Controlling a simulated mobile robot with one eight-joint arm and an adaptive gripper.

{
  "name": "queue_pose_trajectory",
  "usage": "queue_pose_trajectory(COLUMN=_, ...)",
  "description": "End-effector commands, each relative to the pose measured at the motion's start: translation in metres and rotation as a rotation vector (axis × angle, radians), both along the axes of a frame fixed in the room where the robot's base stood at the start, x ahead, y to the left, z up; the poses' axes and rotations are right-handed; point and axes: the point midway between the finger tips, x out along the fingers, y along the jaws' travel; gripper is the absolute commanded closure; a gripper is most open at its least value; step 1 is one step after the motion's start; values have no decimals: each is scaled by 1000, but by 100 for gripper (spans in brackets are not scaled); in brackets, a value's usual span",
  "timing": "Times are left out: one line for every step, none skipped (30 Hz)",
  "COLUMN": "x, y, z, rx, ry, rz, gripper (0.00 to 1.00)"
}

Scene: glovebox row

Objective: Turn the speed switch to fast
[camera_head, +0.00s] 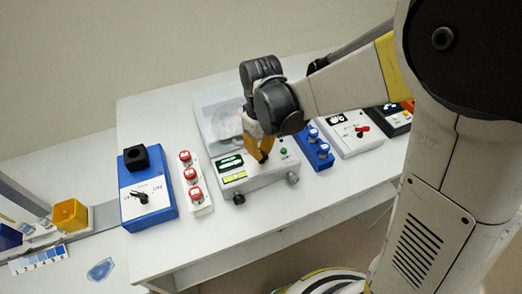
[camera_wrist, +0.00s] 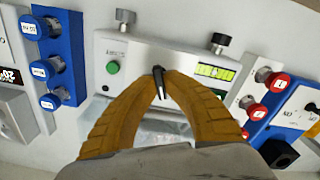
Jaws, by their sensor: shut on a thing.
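A grey-white device (camera_head: 262,183) with a clear lid stands in the middle of the table. My gripper (camera_head: 262,157) reaches down onto its top panel. In the wrist view its two yellow fingers (camera_wrist: 159,84) are shut on a small black switch handle (camera_wrist: 159,76), which I take as the speed switch. The handle points roughly up and down in that view. The fingertips hide its base, and I cannot read any speed marks. A lit yellow-green display (camera_wrist: 215,72) sits to one side of the fingers and a green button (camera_wrist: 113,67) to the other.
A strip with red knobs (camera_head: 191,174) and a blue box with a black switch (camera_head: 146,201) stand left of the device. A blue strip with several knobs (camera_head: 318,149) and a white box with a red switch (camera_head: 351,131) stand right. Bare table lies in front.

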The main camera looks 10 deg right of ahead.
Motion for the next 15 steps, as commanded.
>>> queue_pose_trajectory(x=0, y=0, z=-1, rx=0, ry=0, rz=-29, gripper=100)
queue_pose_trajectory(x=0, y=0, z=-1, rx=0, ry=0, rz=-48, gripper=100)
queue_pose_trajectory(x=0, y=0, z=-1, rx=0, ry=0, rz=-77, gripper=100)
queue_pose_trajectory(x=0, y=0, z=-1, rx=0, ry=0, rz=-99, gripper=100)
queue_pose_trajectory(x=0, y=0, z=-1, rx=0, ry=0, rz=-120, gripper=100)
queue_pose_trajectory(x=0, y=0, z=-1, rx=0, ry=0, rz=-148, gripper=100)
queue_pose_trajectory(x=0, y=0, z=-1, rx=0, ry=0, rz=-168, gripper=100)
queue_pose_trajectory(x=0, y=0, z=-1, rx=0, ry=0, rz=-190, gripper=100)
queue_pose_trajectory(x=0, y=0, z=-1, rx=0, ry=0, rz=-216, gripper=100)
queue_pose_trajectory(x=0, y=-1, z=-1, rx=0, ry=0, rz=-234, gripper=100)
queue_pose_trajectory(x=0, y=-1, z=0, rx=0, ry=0, rz=-253, gripper=100)
queue_pose_trajectory(x=0, y=-1, z=0, rx=0, ry=0, rz=-275, gripper=100)
queue_pose_trajectory(x=0, y=-1, z=0, rx=0, ry=0, rz=-291, gripper=100)
queue_pose_trajectory(x=0, y=-1, z=0, rx=0, ry=0, rz=-307, gripper=100)
queue_pose_trajectory(x=0, y=-1, z=0, rx=-1, ry=1, rz=-325, gripper=100)
